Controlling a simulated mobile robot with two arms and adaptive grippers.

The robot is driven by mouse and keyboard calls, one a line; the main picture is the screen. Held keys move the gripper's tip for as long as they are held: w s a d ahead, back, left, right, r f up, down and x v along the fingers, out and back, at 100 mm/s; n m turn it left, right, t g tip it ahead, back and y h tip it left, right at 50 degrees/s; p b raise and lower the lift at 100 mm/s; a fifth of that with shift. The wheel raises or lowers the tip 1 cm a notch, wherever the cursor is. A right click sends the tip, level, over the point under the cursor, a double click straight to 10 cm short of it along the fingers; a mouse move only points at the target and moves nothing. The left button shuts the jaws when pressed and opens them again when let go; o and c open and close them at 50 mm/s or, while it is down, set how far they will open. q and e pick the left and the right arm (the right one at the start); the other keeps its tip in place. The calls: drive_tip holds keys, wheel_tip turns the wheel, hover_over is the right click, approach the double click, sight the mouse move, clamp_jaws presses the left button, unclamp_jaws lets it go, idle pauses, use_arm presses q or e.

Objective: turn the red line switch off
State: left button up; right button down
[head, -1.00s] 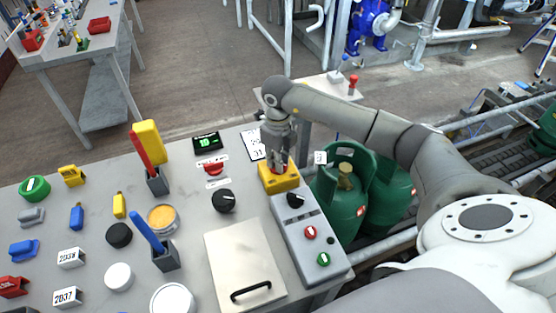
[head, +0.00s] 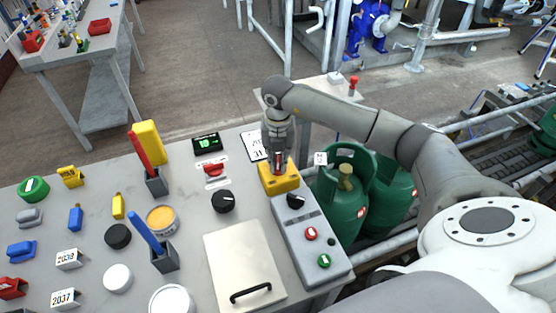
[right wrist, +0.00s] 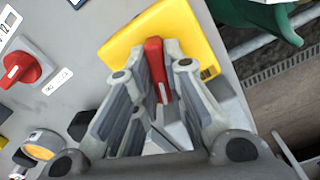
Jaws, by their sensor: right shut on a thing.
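The red line switch is a red handle (right wrist: 156,62) on a yellow plate (right wrist: 188,32), at the far end of the grey control box in the head view. There the yellow plate (head: 266,180) shows below my right gripper (head: 279,163). My right gripper, also in the right wrist view (right wrist: 154,78), points down over the plate and is shut on the red handle, one finger on each side. In the wrist view the handle runs roughly up and down the picture. My left gripper is not in view.
A grey control box (head: 324,243) carries a black knob (head: 296,201), a red button (head: 312,234) and a green button (head: 324,261). Another red knob (head: 214,169) sits left of the plate. Green gas cylinders (head: 340,204) stand close at the right.

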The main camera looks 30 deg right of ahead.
sight(278, 161)
drive_tip(key=shift+w+r+m, duration=0.1)
drive_tip(key=shift+m, duration=2.1)
drive_tip(key=c, duration=1.5)
unclamp_jaws()
wheel_tip(278, 161, up, 12)
drive_tip(key=shift+f, duration=0.1)
drive_tip(key=shift+p, duration=0.3)
